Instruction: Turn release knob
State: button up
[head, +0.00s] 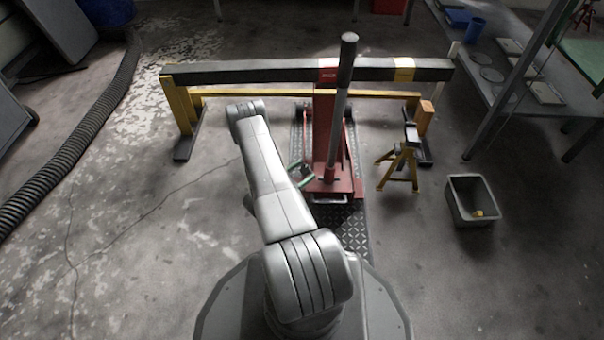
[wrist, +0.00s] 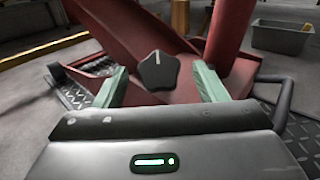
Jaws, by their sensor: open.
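The release knob (wrist: 158,71) is a dark, lobed knob with a pale line on top pointing roughly upward in the wrist view. It sits on the red floor jack (wrist: 180,93), near the foot of its handle. My gripper (wrist: 164,88) is open, with green fingers on either side of the knob in the picture and a gap to each. I cannot tell how far the fingertips are from it in depth. In the head view my gripper (head: 301,173) is beside the red jack (head: 340,188); the knob cannot be made out there.
The jack's long grey handle (head: 340,105) rises above a dark beam (head: 245,73) on yellow supports. A yellow jack stand (head: 400,168) and a grey bin (head: 456,209) are to the right. The floor at left is mostly clear, with a ribbed hose (head: 85,135) along the edge.

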jog(key=shift+w, duration=0.1)
jog(key=c, duration=1)
jog(key=shift+d, duration=0.1)
